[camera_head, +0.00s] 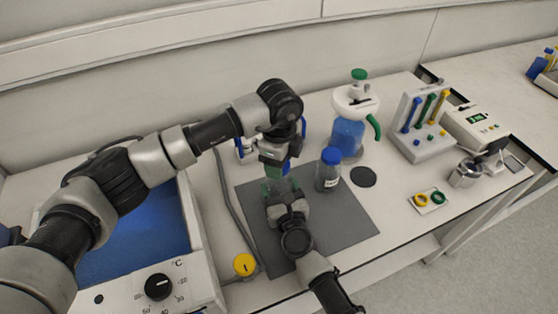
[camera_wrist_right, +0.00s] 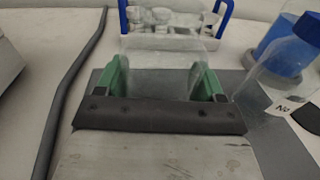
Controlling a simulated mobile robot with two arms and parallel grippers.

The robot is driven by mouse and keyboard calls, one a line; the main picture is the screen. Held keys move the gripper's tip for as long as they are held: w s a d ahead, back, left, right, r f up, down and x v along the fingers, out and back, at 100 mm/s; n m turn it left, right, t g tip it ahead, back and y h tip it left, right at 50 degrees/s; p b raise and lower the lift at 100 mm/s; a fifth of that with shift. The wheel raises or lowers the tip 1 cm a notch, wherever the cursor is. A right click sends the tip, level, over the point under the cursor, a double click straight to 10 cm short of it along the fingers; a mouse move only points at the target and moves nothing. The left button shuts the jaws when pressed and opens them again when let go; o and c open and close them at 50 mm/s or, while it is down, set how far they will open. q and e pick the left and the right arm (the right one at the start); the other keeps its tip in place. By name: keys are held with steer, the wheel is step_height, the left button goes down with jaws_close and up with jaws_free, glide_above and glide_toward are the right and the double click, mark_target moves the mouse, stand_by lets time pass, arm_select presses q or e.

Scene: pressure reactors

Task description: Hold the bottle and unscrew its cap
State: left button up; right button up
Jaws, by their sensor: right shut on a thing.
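A clear bottle (camera_head: 283,186) stands upright over the grey mat, and in the right wrist view the clear bottle (camera_wrist_right: 160,72) is between two green fingers. My right gripper (camera_head: 280,190) comes from the front and is shut on this bottle; its fingers also show in the right wrist view (camera_wrist_right: 160,85). My left gripper (camera_head: 275,168) points down directly above the bottle. A bit of blue (camera_head: 286,166), possibly the cap, shows at its fingertips. The left arm hides much there, so I cannot tell whether its jaws are shut or whether the blue part touches the bottle.
A second bottle with a blue cap (camera_head: 329,170) stands just right on the mat (camera_head: 340,215). A blue bath (camera_head: 140,235) and grey hose (camera_head: 228,190) lie left.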

arm_select(q)
steer(key=shift+r, duration=2)
arm_select(e)
steer(key=o, duration=1.8)
